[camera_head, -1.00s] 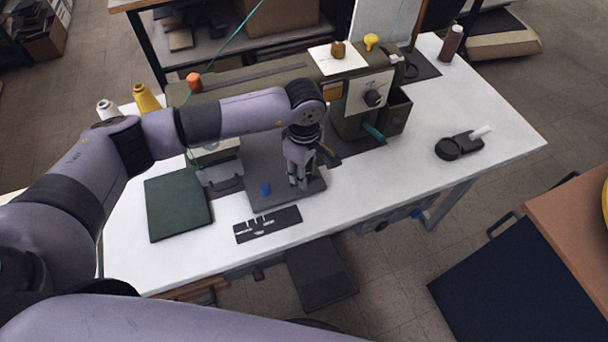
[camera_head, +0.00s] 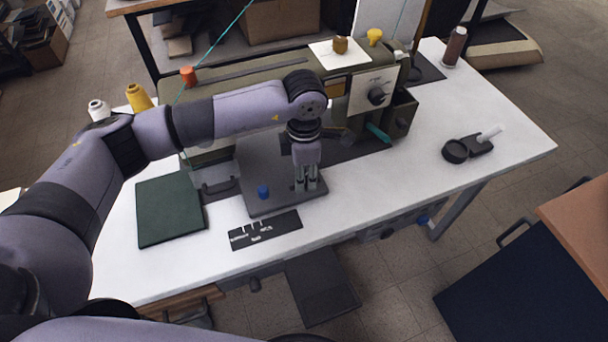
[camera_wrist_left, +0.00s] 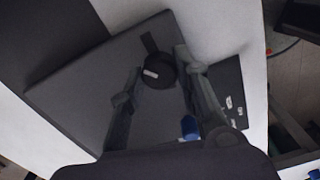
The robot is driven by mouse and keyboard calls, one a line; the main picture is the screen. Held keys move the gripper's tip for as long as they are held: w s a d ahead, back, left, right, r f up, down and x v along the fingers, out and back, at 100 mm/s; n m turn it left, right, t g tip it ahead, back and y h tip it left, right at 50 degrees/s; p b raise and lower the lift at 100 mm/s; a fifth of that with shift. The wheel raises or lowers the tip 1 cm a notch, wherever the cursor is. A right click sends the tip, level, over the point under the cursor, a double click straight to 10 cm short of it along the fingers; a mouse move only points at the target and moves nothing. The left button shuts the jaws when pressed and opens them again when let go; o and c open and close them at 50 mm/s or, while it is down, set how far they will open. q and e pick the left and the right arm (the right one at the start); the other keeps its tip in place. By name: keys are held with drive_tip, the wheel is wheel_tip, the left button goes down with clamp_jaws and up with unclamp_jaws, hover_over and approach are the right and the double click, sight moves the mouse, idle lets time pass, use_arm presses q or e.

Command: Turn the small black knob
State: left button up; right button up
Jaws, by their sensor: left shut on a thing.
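The small black knob (camera_wrist_left: 158,72) is round with a white mark and shows in the left wrist view, above a dark grey plate (camera_wrist_left: 75,95). My left gripper (camera_wrist_left: 159,66) has one finger on each side of it and is shut on it. In the head view my left gripper (camera_head: 306,187) points down at the right front part of the dark grey plate (camera_head: 262,165); the knob is hidden there by the fingers. My right gripper is not in view.
A blue knob (camera_head: 263,192) stands on the plate beside my gripper. The olive sewing machine (camera_head: 240,93), with a larger black dial (camera_head: 377,96), stands behind. A dark green pad (camera_head: 170,208) lies left, a black strip (camera_head: 265,229) in front.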

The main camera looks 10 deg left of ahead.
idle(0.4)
use_arm(q)
drive_tip(key=o, duration=1.2)
drive_tip(key=shift+c, duration=0.2)
wheel_tip(320, 180, up, 12)
